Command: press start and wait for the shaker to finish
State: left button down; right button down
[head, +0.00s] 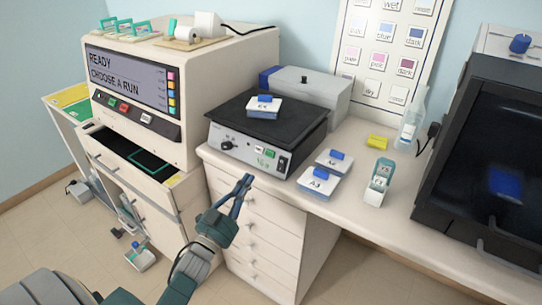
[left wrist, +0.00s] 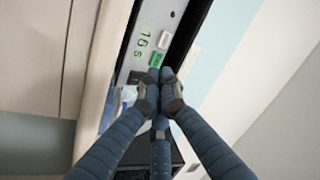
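The shaker (head: 224,133) stands on the white bench with a black platform on top. A white box with a blue clip (head: 264,105) sits on the platform. The shaker's front panel has a dark knob, a white button (left wrist: 164,41), a green button (left wrist: 155,60) and green lit digits (left wrist: 141,42) that look like 16 s. My left gripper (head: 247,178) is in front of the panel. In the left wrist view its fingers (left wrist: 162,73) are together and empty, tips right by the green button; I cannot tell whether they touch it. My right gripper is not in view.
Two more blue-clipped boxes (head: 319,183) stand right of the shaker, near a teal-and-white holder (head: 379,183) and a yellow block (head: 377,142). A staining machine (head: 140,82) at left displays READY, CHOOSE A RUN, above an open drawer. A dark-fronted cabinet (head: 490,170) stands at right.

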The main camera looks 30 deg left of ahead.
aim_at(270, 154)
pick_arm(q)
notch_tip(270, 154, up, 7)
jog(key=s+m+t, duration=0.1)
jog(key=shift+d+r+t+h, duration=0.15)
jog(key=shift+r+t+h, duration=0.05)
jog(key=shift+t+h, duration=0.2)
jog(key=shift+w+f, duration=0.1)
jog(key=shift+w+d+f+b, duration=0.1)
jog(key=shift+w+f+b, duration=0.45)
jog(key=shift+w+b, duration=0.6)
jog(key=shift+w+d+f+b, duration=0.15)
jog(key=shift+w+f+b, duration=0.5)
jog(key=shift+w, duration=0.85)
jog(key=shift+w+d+f+b, duration=0.1)
jog(key=shift+w+f+b, duration=0.3)
jog(key=shift+w+b, duration=0.8)
jog(key=shift+w, duration=0.15)
jog(key=shift+w+f, duration=0.2)
jog(key=shift+w, duration=0.2)
